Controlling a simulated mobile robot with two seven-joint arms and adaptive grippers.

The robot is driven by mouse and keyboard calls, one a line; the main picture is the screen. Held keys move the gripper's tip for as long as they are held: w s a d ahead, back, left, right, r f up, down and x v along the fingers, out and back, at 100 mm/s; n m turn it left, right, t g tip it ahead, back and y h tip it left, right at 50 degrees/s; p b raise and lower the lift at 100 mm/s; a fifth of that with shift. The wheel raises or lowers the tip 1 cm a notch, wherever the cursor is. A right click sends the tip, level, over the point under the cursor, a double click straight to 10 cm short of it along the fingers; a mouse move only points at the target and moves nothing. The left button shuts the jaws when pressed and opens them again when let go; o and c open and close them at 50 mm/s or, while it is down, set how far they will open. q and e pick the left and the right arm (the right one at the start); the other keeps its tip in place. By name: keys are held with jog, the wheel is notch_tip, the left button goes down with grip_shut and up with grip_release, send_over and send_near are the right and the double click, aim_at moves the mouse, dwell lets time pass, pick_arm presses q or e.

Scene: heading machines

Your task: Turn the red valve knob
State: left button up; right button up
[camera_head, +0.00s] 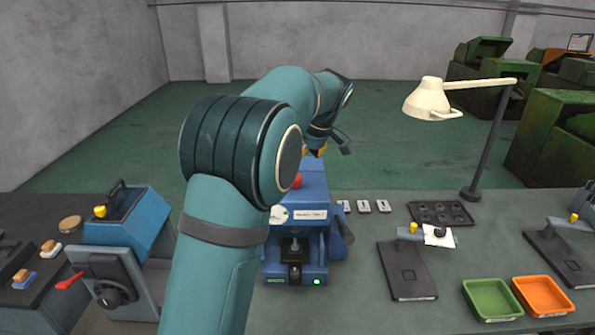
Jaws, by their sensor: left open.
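A small red round knob (297,181) shows at the top of the blue machine (312,225) in the middle of the bench, just beside my left arm's edge. The arm hides the machine's left part. My left gripper (325,150) is open at the far end of the arm, seen above and behind the middle machine. It is small and partly hidden by its own wrist. It looks apart from the red knob, though depth is hard to judge. My right gripper is out of view.
A cream desk lamp (432,101) stands at the back right. A dark tray with holes (441,214), two dark stands, a green bin (492,299) and an orange bin (543,296) fill the right. Green floor lies open behind the bench.

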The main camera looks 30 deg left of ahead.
pick_arm(q)
jog(key=shift+v, duration=2.1)
jog(key=shift+f, duration=0.1)
